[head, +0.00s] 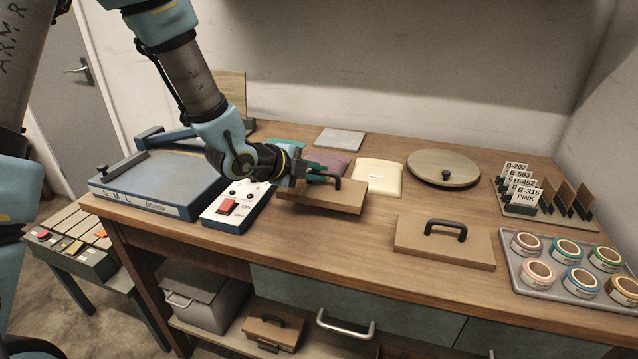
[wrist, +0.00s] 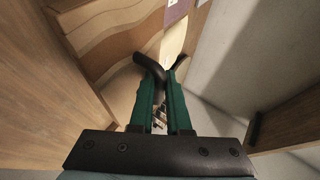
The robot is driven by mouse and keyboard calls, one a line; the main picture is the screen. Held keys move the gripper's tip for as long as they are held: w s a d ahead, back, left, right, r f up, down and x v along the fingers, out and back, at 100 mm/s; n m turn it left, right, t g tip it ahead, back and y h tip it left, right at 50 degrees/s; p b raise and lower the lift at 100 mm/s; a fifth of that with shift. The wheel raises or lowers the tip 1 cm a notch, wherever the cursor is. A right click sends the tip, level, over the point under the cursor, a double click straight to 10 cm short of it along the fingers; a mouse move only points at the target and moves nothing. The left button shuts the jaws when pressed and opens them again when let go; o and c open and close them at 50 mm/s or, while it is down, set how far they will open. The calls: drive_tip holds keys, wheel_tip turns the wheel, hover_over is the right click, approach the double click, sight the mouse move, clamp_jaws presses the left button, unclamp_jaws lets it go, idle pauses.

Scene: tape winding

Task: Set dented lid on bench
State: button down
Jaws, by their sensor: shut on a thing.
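My gripper (head: 318,179) is shut on the black handle of a flat brown wooden lid (head: 325,198). The lid is at the middle of the bench (head: 370,275), low over its top; I cannot tell if it touches. In the wrist view, the green fingers of my gripper (wrist: 163,70) close around the black handle (wrist: 150,72). A second brown lid (head: 472,250) with a black handle lies flat on the bench to the right. A dent is not clear on either lid.
A switch box (head: 232,219) and a blue S M L device (head: 150,185) stand left of the held lid. A cream packet (head: 378,177) and a round lid (head: 430,165) lie behind. A tape tray (head: 515,270) and card rack (head: 522,210) are at right. Bench is clear between the two lids.

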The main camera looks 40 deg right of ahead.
sight(316, 187)
drive_tip(key=shift+f+p, duration=0.3)
drive_tip(key=shift+f, duration=1.5)
drive_tip(key=shift+f, duration=0.15)
drive_tip(key=c, duration=0.9)
unclamp_jaws()
drive_tip(key=shift+a, duration=0.1)
